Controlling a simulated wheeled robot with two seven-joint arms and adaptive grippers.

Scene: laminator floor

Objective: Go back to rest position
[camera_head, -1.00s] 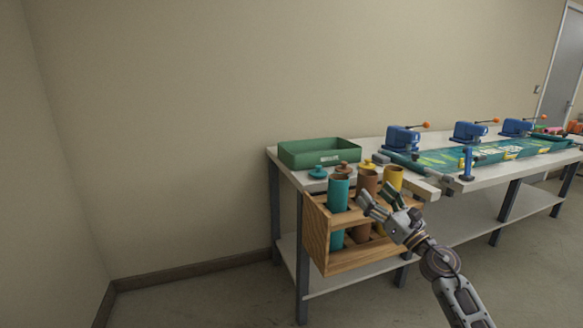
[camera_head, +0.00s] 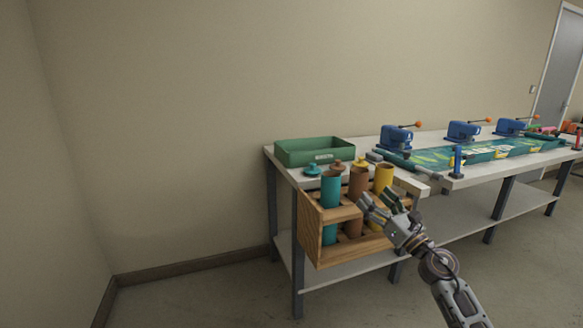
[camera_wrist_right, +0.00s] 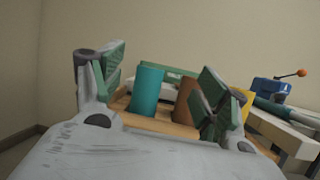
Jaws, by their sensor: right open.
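My right gripper (camera_head: 379,203) is open and empty in the head view, in front of the right part of a wooden rack (camera_head: 310,230) on the front of the table. In the right wrist view its two fingers (camera_wrist_right: 160,95) stand wide apart, with nothing between the pads. The rack holds a teal tube (camera_head: 331,200), a brown tube (camera_head: 357,183) and a yellow tube (camera_head: 383,178). The teal tube (camera_wrist_right: 147,90) and part of the brown tube (camera_wrist_right: 184,98) show beyond the fingers in the wrist view. My left gripper is not in view.
A white table (camera_head: 420,187) runs to the right. It carries a green bin (camera_head: 315,153), small lids (camera_head: 337,167) and several blue clamps (camera_head: 396,138) behind a teal printed sheet (camera_head: 480,153). The floor at left (camera_head: 200,300) is clear.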

